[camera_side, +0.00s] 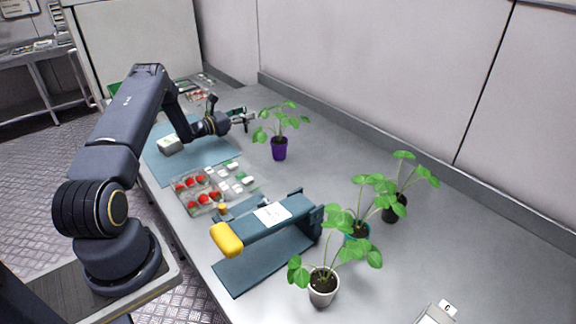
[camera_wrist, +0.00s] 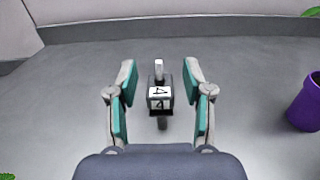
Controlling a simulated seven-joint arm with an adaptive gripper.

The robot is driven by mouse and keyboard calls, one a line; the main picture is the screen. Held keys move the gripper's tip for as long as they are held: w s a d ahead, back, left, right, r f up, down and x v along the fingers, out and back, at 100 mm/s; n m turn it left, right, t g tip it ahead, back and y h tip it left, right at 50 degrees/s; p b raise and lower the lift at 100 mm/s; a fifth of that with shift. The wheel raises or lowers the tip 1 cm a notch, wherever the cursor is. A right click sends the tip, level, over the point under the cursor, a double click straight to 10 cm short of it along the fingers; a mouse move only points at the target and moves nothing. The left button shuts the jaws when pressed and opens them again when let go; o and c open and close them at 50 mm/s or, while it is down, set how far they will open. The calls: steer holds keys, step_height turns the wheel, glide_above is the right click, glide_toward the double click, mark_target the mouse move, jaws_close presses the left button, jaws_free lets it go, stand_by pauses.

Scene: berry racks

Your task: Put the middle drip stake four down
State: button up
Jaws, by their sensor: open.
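The drip stake four (camera_wrist: 160,95) shows in the wrist view as a dark block with a white label reading 4, a pale tip above and a dark stem below. My gripper (camera_wrist: 160,72) is open, with teal-padded fingers on either side of the stake. A gap shows between the stake and each finger. I cannot tell whether the stake's lower end touches the table. In the side view my gripper (camera_side: 246,117) is low over the far part of the table, left of the plant in the purple pot (camera_side: 279,150). The stake is too small to make out there.
A blue mat (camera_side: 215,153) with a grey-white box (camera_side: 170,144) lies below my arm. Berry punnets (camera_side: 208,208) and a blue device with a yellow end (camera_side: 227,240) stand nearer. Plants in white (camera_side: 322,290), teal and dark pots stand right. The purple pot (camera_wrist: 306,104) is close on the right.

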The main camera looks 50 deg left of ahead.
steer(key=s, duration=1.1)
steer(key=shift+s, duration=0.3)
steer(key=w+d+r+m+g+h, duration=0.2)
steer(key=w+d+r+m+h, duration=0.25)
steer(key=d, duration=0.45)
steer(key=w+d+r+m+g+h, duration=0.1)
steer(key=d+r+m+g+h, duration=0.25)
steer(key=d+r+m, duration=0.45)
steer(key=s+d+r+m+g+h, duration=0.1)
steer(key=s+d+r+m+g, duration=0.1)
steer(key=d, duration=0.5)
steer(key=s+d+r+m+g+h, duration=0.1)
steer(key=d+r+m+g, duration=0.15)
steer(key=d, duration=0.45)
steer(key=s+d+r+m+g+y, duration=0.2)
steer(key=s+d+m+g+y, duration=0.25)
steer(key=s+d+m, duration=0.65)
steer(key=s+a+r+m+t+y, duration=0.2)
steer(key=s+m+y, duration=0.3)
steer(key=s+m, duration=0.3)
steer(key=shift+s, duration=0.7)
